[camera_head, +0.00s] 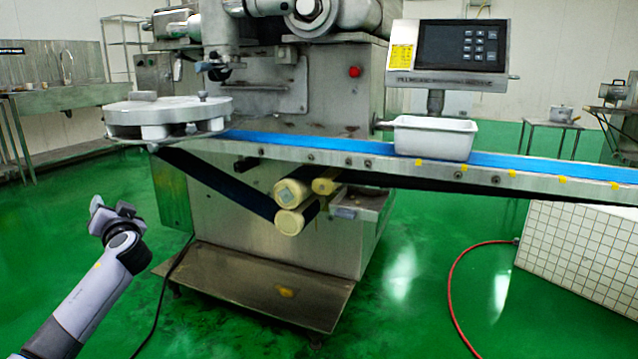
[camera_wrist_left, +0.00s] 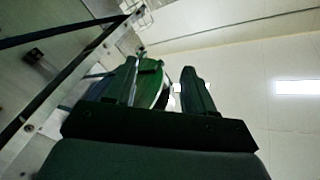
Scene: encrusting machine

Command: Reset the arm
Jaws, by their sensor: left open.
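My left arm comes in from the lower left in the head view. Its left gripper (camera_head: 112,212) is raised over the green floor, in front of and below the round disc of the machine, apart from everything. In the left wrist view the two fingers of the left gripper (camera_wrist_left: 172,90) stand apart, with nothing seen held between them. My right gripper does not show in either view.
The encrusting machine (camera_head: 270,195) stands ahead, with a round disc (camera_head: 165,108) at its left. A blue conveyor belt (camera_head: 300,142) carries a white tub (camera_head: 434,138). A tiled block (camera_head: 580,255) and a red hose (camera_head: 452,290) are at right. Floor around the left gripper is clear.

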